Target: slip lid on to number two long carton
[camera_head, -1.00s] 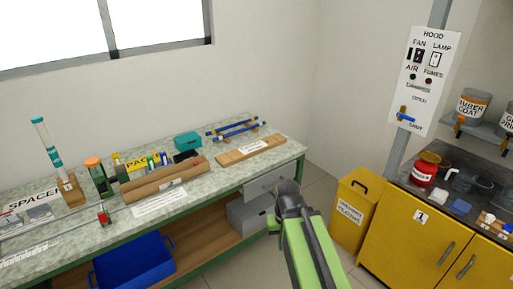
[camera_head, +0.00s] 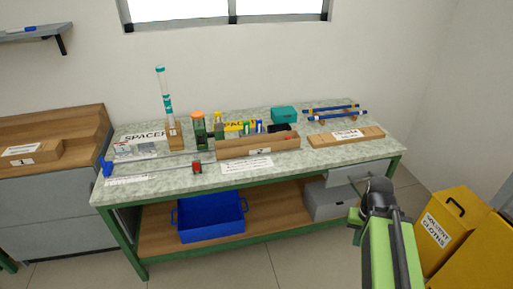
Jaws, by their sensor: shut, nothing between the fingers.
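A long brown carton (camera_head: 230,151) lies lengthwise on the green-framed bench, with a small white label on its front that seems to read 2. A flat, long brown piece (camera_head: 325,140) with a white label lies to its right; it may be the lid, but I cannot tell for sure. The dark end of my arm, with my gripper (camera_head: 380,184), is at the lower right, in front of the bench's right end. It is shut and empty, apart from both things. Its fingertips are hard to make out.
The bench top (camera_head: 300,158) also holds a clear tube (camera_head: 164,92) on a wooden stand, a teal box (camera_head: 284,115) and blue rods (camera_head: 337,113). A blue crate (camera_head: 211,222) sits on the lower shelf. A yellow bin (camera_head: 445,225) stands at right. Floor before the bench is clear.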

